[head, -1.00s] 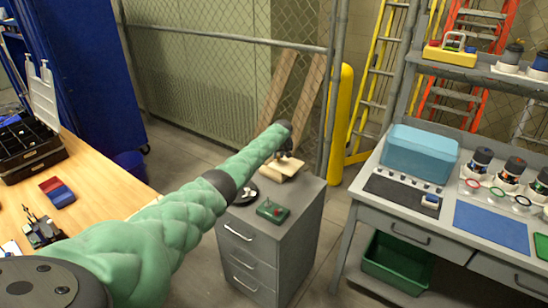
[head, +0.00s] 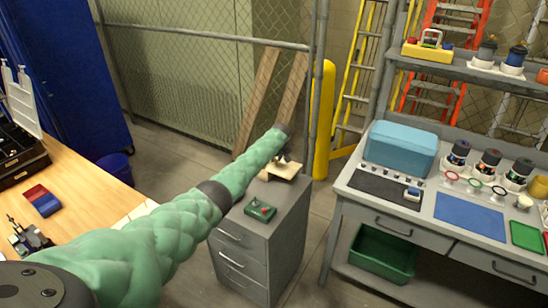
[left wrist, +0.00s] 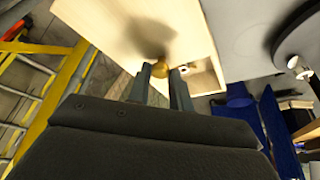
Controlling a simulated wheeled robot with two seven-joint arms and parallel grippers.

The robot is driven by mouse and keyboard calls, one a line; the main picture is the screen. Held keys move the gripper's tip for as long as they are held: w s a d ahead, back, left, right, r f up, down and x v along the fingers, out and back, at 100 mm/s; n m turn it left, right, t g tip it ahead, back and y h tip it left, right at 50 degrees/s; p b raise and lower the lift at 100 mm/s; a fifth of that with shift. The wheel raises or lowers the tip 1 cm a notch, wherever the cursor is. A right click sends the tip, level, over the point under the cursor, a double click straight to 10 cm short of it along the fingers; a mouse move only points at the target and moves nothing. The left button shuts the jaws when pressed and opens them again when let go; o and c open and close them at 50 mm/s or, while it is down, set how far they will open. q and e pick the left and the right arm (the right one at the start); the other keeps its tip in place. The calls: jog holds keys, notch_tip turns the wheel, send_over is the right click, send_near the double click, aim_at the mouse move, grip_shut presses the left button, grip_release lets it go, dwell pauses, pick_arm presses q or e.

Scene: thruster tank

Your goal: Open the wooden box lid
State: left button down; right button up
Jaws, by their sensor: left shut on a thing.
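The wooden box (head: 290,174) is pale and sits on top of the grey drawer cabinet. In the left wrist view its pale wood panel (left wrist: 110,22) fills the top middle, with a round brass knob (left wrist: 159,68) near its edge. My left gripper (head: 284,158) is at the box, partly hidden by its own arm. In the left wrist view its fingers (left wrist: 160,82) are shut with the knob between their tips. I cannot tell whether the lid is raised. My right gripper is not in view.
A green device with a red knob (head: 261,208) lies on the cabinet top (head: 288,198) in front of the box. A yellow post (head: 324,120) and mesh fence stand behind. A workbench (head: 345,201) stands right, a wooden table (head: 85,185) left.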

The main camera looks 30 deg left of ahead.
aim_at(278, 169)
pick_arm(q)
jog(key=c, duration=1.3)
grip_release()
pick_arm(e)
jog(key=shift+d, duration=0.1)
pick_arm(q)
jog(key=shift+s+d+r, duration=0.15)
jog(key=shift+r, duration=0.35)
jog(key=b+v, duration=0.2)
jog(key=v, duration=0.4)
jog(key=shift+s+d+r, duration=0.1)
jog(key=shift+r, duration=0.2)
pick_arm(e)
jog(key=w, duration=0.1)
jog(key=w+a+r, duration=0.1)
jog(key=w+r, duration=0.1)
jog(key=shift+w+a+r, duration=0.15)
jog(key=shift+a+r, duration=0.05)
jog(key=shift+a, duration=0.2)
